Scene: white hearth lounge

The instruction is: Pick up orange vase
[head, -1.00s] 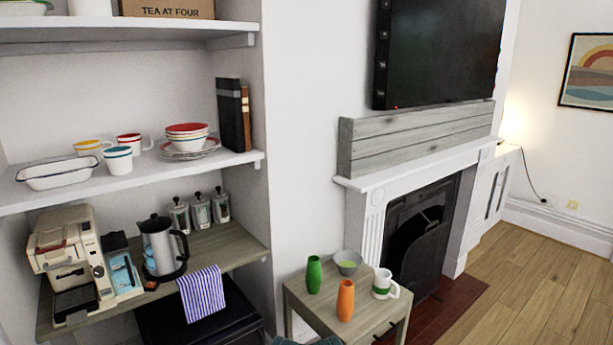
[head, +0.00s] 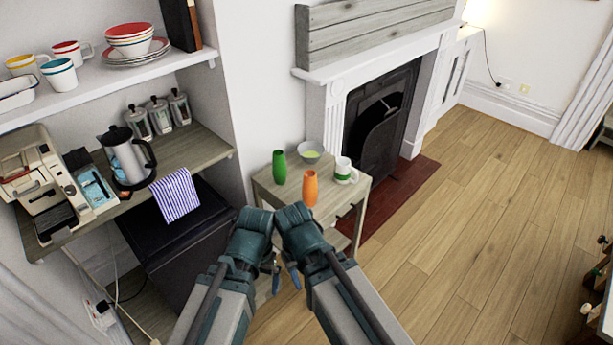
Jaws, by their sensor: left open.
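The orange vase (head: 310,188) stands upright near the front edge of a small wooden side table (head: 345,200) in the head view. A green vase (head: 279,167) stands to its left, a bowl (head: 310,152) behind it, and a white and green mug (head: 345,171) to its right. My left gripper (head: 270,270) is open and empty, in front of and below the tabletop, apart from the vase. My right gripper (head: 293,277) is beside it, small and mostly hidden by its arm; its jaws cannot be made out.
Shelves on the left hold a coffee machine (head: 42,185), a kettle (head: 127,158) and a striped cloth (head: 175,195). A dark cabinet (head: 180,235) stands below. The fireplace (head: 380,120) is behind the table.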

